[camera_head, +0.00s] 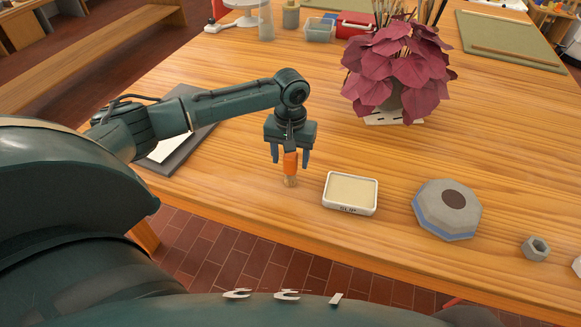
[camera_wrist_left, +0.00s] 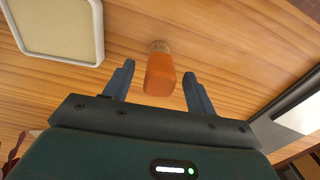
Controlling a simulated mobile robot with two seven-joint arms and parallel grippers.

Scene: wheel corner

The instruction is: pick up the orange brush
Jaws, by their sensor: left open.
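The orange brush (camera_head: 290,164) stands upright on the wooden table, with its orange handle up and a tan lower end near the table top. In the left wrist view the orange brush (camera_wrist_left: 160,75) sits between the two fingers, with a visible gap on each side. My left gripper (camera_head: 290,158) is open and points down over the brush, one finger on either side. In the wrist view the left gripper (camera_wrist_left: 158,82) also shows its dark fingers apart. My right gripper is not in view.
A white tray labelled SLIP (camera_head: 350,193) stands just right of the brush. Farther right are a grey octagonal block (camera_head: 432,222) and a hex nut (camera_head: 535,248). A red-leaved plant (camera_head: 395,75) stands behind. A dark board (camera_head: 185,140) lies left under my arm. The table's front edge is close.

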